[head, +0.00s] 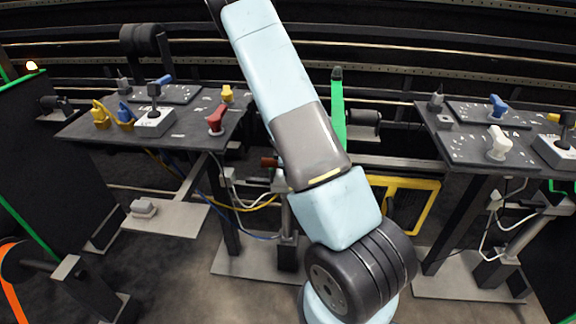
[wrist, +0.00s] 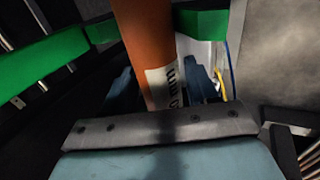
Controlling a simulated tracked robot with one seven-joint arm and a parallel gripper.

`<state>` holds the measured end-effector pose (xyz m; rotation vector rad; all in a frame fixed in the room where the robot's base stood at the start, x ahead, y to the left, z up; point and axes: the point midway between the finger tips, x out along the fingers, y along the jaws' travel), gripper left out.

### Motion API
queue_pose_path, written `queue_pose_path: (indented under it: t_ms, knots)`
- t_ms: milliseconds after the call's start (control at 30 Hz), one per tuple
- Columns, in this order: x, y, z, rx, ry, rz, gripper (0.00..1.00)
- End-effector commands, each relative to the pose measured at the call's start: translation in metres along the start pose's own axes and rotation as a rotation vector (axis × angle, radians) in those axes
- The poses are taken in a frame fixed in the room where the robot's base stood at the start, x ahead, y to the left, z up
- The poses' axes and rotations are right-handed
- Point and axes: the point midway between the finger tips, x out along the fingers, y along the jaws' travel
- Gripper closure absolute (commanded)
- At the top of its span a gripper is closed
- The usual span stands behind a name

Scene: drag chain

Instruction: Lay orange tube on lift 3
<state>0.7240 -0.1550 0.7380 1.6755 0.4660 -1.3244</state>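In the wrist view a thick orange tube (wrist: 146,35) runs down from the top edge, with a white label marked in mm at its lower end. My gripper (wrist: 160,80) has one dark blue finger on each side of the tube; both fingers appear to press its sides. Green bars (wrist: 48,62) show left and right of the tube, and I cannot tell whether it touches them. In the head view my gripper is out of sight, and a piece of orange tube (head: 12,290) shows at the lower left edge. I cannot make out any lift number.
Two dark worktables with colored switches, one at left (head: 185,135) and one at right (head: 455,125), stand at the back. A green upright (head: 338,115) and a yellow frame (head: 415,205) lie between them. A dark panel with green edges (head: 50,150) stands at left. Some grey floor (head: 180,280) is clear.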

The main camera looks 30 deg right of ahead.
Motion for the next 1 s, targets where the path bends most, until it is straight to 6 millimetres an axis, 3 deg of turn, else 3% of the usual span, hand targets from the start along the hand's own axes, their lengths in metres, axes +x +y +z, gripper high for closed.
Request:
queue_pose_path:
  t_ms: [133,567,1000]
  knots:
    - [0.000,0.002,0.000,0.001,0.001,0.003,0.23]
    - [-0.003,0.004,0.000,0.003,0.003,0.008,0.23]
    - [-0.055,0.002,-0.001,0.001,0.003,0.004,0.23]
